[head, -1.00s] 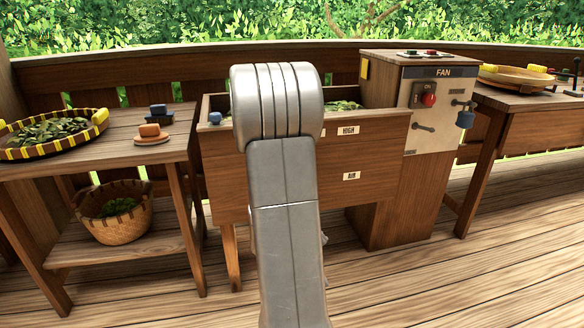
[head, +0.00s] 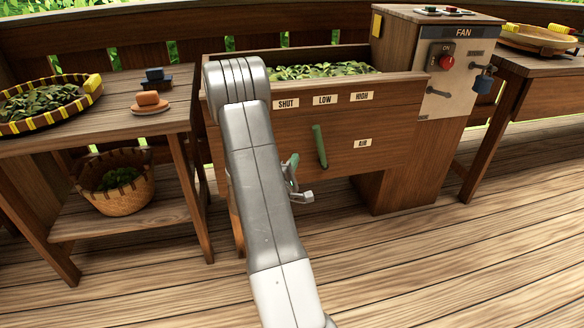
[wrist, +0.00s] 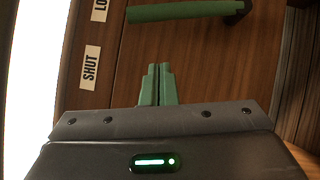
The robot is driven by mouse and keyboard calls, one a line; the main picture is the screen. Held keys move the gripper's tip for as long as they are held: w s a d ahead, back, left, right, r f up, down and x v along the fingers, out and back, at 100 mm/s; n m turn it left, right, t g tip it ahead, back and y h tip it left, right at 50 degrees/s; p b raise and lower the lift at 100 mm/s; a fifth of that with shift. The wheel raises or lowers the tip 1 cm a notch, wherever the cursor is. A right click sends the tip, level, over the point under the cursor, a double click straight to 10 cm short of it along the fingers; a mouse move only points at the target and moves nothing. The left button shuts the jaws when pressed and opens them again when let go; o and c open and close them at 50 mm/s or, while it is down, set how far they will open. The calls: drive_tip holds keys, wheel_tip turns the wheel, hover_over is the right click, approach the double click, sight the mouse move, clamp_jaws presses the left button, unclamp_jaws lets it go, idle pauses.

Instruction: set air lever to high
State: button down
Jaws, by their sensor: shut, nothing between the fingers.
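The air lever (head: 320,147) is a green handle on the front of the wooden firing box, upright with a slight lean left, its top just below the LOW label (head: 325,99). The HIGH label (head: 362,97) is to its right and the SHUT label (head: 286,104) to its left. In the wrist view the lever (wrist: 185,11) crosses the top edge, with its dark pivot at the right. My gripper (wrist: 158,85) has green fingers pressed together, empty, and apart from the lever. In the head view my gripper (head: 293,172) is left of the lever, partly hidden by my arm.
An AIR label (head: 362,143) is on the box front. A fan cabinet (head: 447,75) with a red knob stands to the right. A side table (head: 100,128) with a leaf tray (head: 48,102) stands to the left. The deck in front is clear.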

sight(316, 138)
drive_tip(key=w+d+r+b, duration=0.1)
drive_tip(key=w+d, duration=0.3)
drive_tip(key=w, duration=0.3)
drive_tip(key=shift+d+r, duration=0.35)
drive_tip(key=shift+d, duration=0.05)
drive_tip(key=shift+r, duration=0.1)
drive_tip(key=shift+w+d+r+m+g+p, duration=0.15)
drive_tip(key=shift+d+r+m+g+p, duration=0.35)
drive_tip(key=shift+d+m+p, duration=0.1)
drive_tip(key=w+d+m+g+y+p, duration=0.1)
drive_tip(key=w+d+m+g+p, duration=0.1)
drive_tip(key=d+m, duration=0.3)
drive_tip(key=shift+w+d+g+y+p, duration=0.35)
drive_tip(key=shift+d+g+p, duration=0.15)
drive_tip(key=shift+d, duration=1.15)
drive_tip(key=shift+r, duration=0.1)
